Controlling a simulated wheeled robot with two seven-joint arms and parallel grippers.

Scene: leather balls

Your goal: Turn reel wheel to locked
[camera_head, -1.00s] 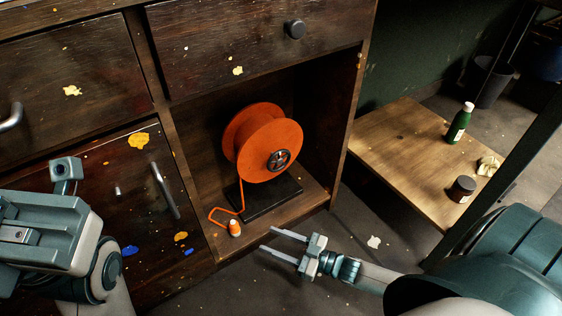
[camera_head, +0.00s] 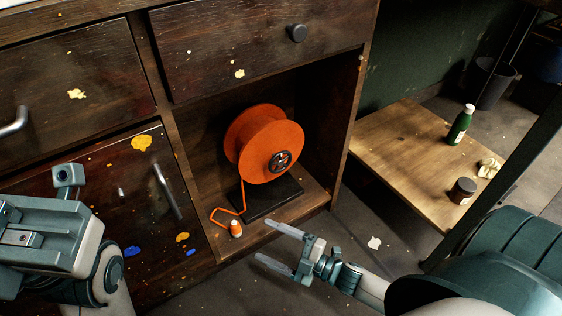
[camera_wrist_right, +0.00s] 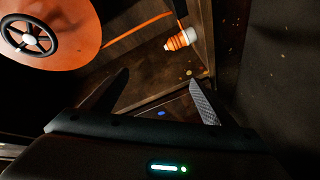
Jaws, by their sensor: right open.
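The orange reel (camera_head: 262,142) stands upright on a black base (camera_head: 266,198) inside the open cabinet bay. Its small dark spoked wheel (camera_head: 280,161) is on the right face. In the right wrist view the reel wheel (camera_wrist_right: 29,37) shows large at the upper left. An orange cord runs from the reel to a white-and-orange plug end (camera_head: 236,229) on the bay floor. My right gripper (camera_head: 272,243) is open and empty, in front of and below the reel, apart from it. My left arm is at the lower left; its fingertips are not clearly visible.
A closed drawer (camera_head: 262,45) with a round knob is above the bay. The bay's right wall (camera_head: 350,105) bounds the reel. At right, a low wooden board (camera_head: 400,165) carries a green bottle (camera_head: 460,124) and a dark jar (camera_head: 462,190). Floor before the bay is clear.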

